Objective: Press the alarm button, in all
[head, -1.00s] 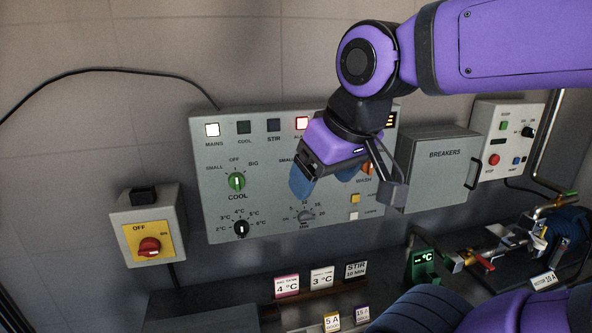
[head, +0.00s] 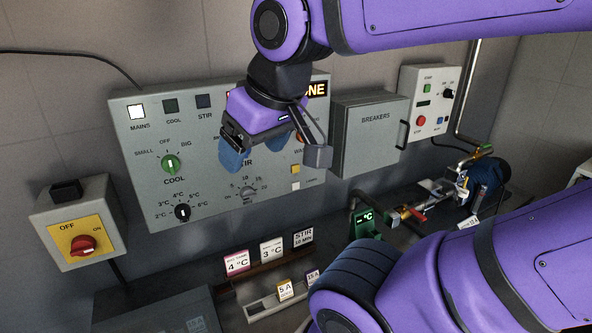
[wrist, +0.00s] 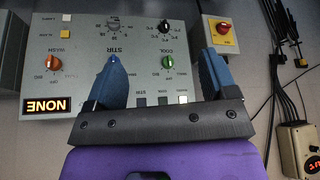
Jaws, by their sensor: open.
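The grey control panel (head: 135,190) on the wall carries lamps, knobs and small buttons. The yellow one also shows in the wrist view (wrist: 64,35). The alarm lamp is hidden behind my gripper in the head view. My gripper (head: 256,152) is open and empty in front of the panel's upper middle. In the wrist view my gripper (wrist: 162,58) has its blue fingers either side of the green COOL knob (wrist: 168,62), seemingly short of the panel.
An orange display (wrist: 46,106) reads NONE. The grey breaker box (head: 370,140) stands right of the panel, and a red switch (head: 83,245) on a yellow plate is at left. Label cards (head: 271,248) stand below. Pipes and valves (head: 420,210) are at lower right.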

